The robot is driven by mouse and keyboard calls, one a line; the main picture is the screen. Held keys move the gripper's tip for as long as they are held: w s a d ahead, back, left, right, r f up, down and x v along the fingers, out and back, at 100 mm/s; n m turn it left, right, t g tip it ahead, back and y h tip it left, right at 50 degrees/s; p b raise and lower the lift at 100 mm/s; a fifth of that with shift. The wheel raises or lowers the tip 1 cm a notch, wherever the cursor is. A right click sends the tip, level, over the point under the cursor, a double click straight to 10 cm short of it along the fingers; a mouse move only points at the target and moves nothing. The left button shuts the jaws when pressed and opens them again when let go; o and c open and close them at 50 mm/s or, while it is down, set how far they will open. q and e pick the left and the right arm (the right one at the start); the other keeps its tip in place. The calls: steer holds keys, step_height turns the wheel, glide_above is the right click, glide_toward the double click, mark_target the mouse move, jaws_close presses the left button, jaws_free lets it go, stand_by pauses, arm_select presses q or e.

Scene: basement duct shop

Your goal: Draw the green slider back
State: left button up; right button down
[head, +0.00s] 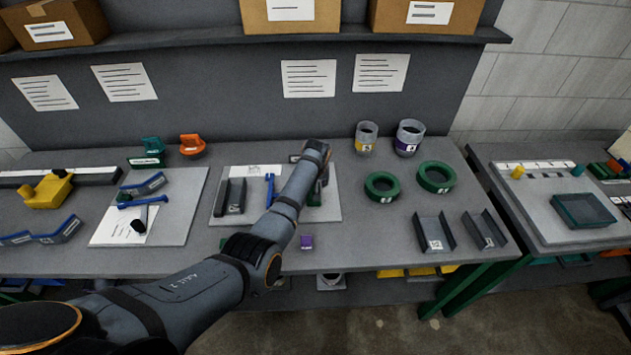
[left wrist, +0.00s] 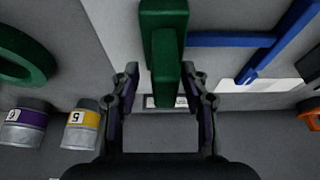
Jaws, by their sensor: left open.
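The green slider (left wrist: 163,40) shows in the left wrist view as a green block with a narrower bar running down between my fingers. My left gripper (left wrist: 160,78) is open, with one finger on each side of the bar; I cannot tell whether either touches it. In the head view my left arm reaches over the middle board (head: 328,213) and hides most of the slider and the fingers. Only a little green (head: 316,195) shows beside the wrist. A small white label (left wrist: 152,102) lies by the bar's end. My right gripper is not in view.
On the same board, a blue bar (head: 269,188) and a grey channel (head: 231,197) stand left of my wrist. To the right are green rings (head: 381,187), two labelled cups (head: 366,139) and grey channels (head: 434,233). A purple block (head: 306,242) sits near the front edge.

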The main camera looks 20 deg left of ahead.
arm_select(q)
steer(key=v, duration=1.2)
steer(key=shift+w+d, duration=0.1)
